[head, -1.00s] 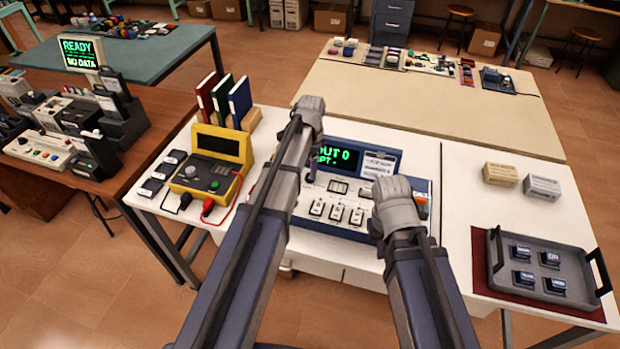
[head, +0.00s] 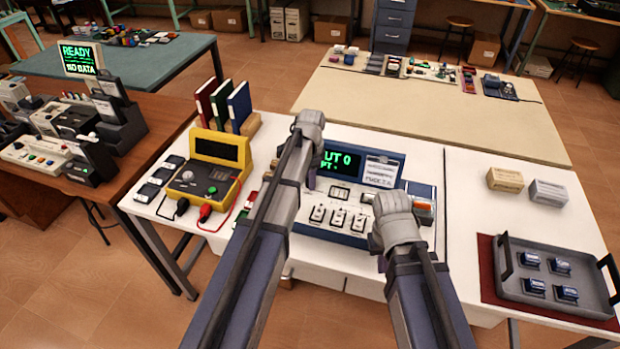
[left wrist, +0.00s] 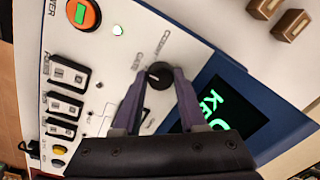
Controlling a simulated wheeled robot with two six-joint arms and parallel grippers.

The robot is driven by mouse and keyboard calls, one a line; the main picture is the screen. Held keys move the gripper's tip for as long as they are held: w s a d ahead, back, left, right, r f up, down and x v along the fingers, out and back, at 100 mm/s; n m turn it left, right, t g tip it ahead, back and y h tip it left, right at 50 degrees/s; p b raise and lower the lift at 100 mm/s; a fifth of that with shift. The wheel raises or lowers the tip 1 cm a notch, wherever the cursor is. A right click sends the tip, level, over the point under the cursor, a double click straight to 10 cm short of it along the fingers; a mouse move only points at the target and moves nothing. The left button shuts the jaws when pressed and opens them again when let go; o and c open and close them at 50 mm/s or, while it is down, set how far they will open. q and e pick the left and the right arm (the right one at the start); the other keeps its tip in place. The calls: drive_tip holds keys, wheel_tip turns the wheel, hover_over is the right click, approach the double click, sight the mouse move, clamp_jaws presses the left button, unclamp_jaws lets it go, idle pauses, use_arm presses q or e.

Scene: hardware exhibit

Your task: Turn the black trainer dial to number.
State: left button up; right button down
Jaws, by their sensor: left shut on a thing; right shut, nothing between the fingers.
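The trainer (head: 345,237) is a blue and white console with a green-lit display (head: 340,162) ending in "0"; my left arm covers part of it. In the left wrist view, the black dial (left wrist: 158,82) is a round knob with a white pointer mark, beside small printed labels. My left gripper (left wrist: 160,72) is shut on this dial, one finger on each side. In the head view my left gripper (head: 311,181) is over the trainer's panel, and the dial is hidden there. My right gripper (head: 381,262) is shut and empty, at the trainer's front right.
White rocker switches (head: 338,216) and an orange button (left wrist: 83,14) share the panel. A yellow meter (head: 212,165) with leads stands to the left, with books (head: 222,106) behind. A grey tray (head: 508,270) of small blue blocks and two boxes (head: 505,180) are to the right.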

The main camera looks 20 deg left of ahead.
use_arm(q)
clamp_jaws()
drive_tip(key=n, duration=0.4)
drive_tip(key=shift+d+n, duration=0.1)
drive_tip(key=shift+n, duration=2.3)
drive_tip(key=o, duration=0.7)
unclamp_jaws()
